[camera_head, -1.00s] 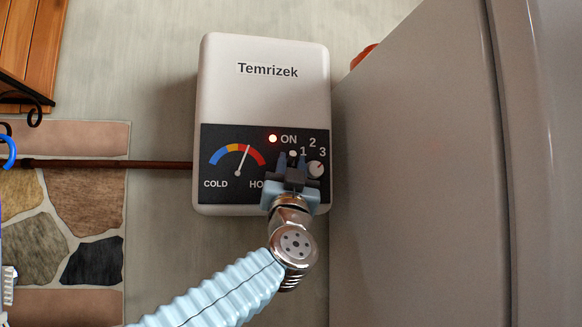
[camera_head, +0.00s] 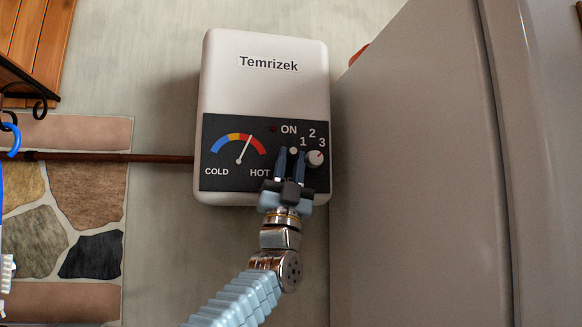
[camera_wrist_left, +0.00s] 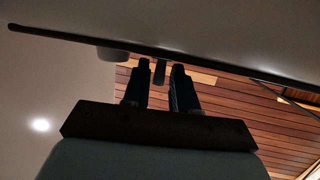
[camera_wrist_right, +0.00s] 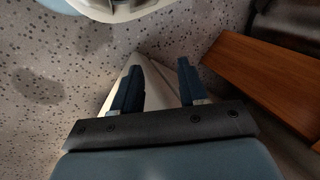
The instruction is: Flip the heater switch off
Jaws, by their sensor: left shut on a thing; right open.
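The white heater (camera_head: 265,92) labelled Temrizek hangs on the wall. Its dark lower panel has a cold-to-hot gauge (camera_head: 238,150), a small lamp (camera_head: 273,129) left of ON that is dark, and a small switch (camera_head: 293,150). My left gripper (camera_head: 290,154) reaches up from below with a finger on each side of the switch, shut on it. In the left wrist view the switch (camera_wrist_left: 159,72) shows as a short stub between the fingertips. My right gripper (camera_wrist_right: 160,75) is open and empty in the right wrist view, away from the heater.
A round knob (camera_head: 315,158) marked 1, 2, 3 sits just right of the left gripper. A large grey appliance (camera_head: 420,170) stands close on the right. A brown pipe (camera_head: 110,157) runs into the heater from the left. A wooden board (camera_wrist_right: 265,85) is right of my right gripper.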

